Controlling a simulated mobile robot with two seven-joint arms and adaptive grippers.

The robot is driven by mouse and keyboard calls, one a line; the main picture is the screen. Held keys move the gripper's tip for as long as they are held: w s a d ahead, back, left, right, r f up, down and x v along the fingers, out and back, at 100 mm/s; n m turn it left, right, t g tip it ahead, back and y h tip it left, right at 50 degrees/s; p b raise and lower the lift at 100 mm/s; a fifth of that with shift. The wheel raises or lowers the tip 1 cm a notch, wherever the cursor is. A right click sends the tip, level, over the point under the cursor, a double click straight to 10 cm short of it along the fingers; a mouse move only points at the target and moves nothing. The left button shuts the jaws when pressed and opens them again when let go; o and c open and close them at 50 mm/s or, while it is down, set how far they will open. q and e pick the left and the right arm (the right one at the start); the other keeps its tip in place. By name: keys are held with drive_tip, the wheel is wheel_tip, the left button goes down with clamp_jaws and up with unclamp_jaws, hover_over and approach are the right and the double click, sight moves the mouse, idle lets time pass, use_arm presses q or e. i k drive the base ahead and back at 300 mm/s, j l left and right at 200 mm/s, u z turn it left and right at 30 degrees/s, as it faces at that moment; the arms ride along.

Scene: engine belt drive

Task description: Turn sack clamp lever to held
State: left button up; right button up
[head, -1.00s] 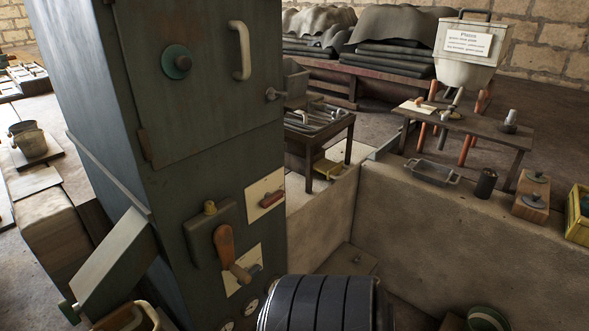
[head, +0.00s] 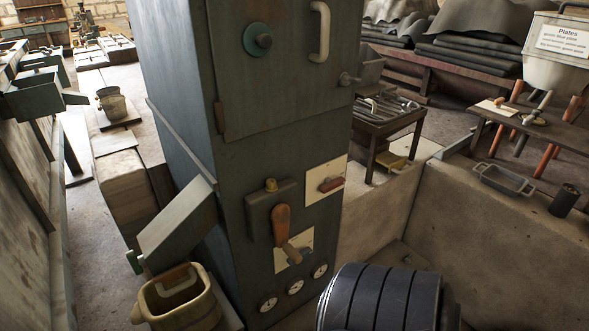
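No part is labelled as the sack clamp lever, so I cannot tell which one it is. On the tall grey-green cabinet (head: 180,90), a brown lever (head: 281,224) with a dark box and yellow knob behind it points up, slightly tilted. A short red handle (head: 330,184) lies nearly level on a cream plate to its upper right. A lower cream plate (head: 306,241) is partly hidden by a brown peg. A sloping chute (head: 177,225) sticks out at the cabinet's left, above a beige bucket-like container (head: 181,298). Neither gripper is in view.
A dark ribbed drum (head: 380,297) stands in front of the cabinet. Low walls (head: 480,225) bound a pit at the right. Benches with tools (head: 390,125) stand behind.

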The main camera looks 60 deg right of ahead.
sight(135, 263)
drive_tip(key=l+z, duration=1)
drive_tip(key=i+l, duration=0.05)
drive_tip(key=l, duration=0.05)
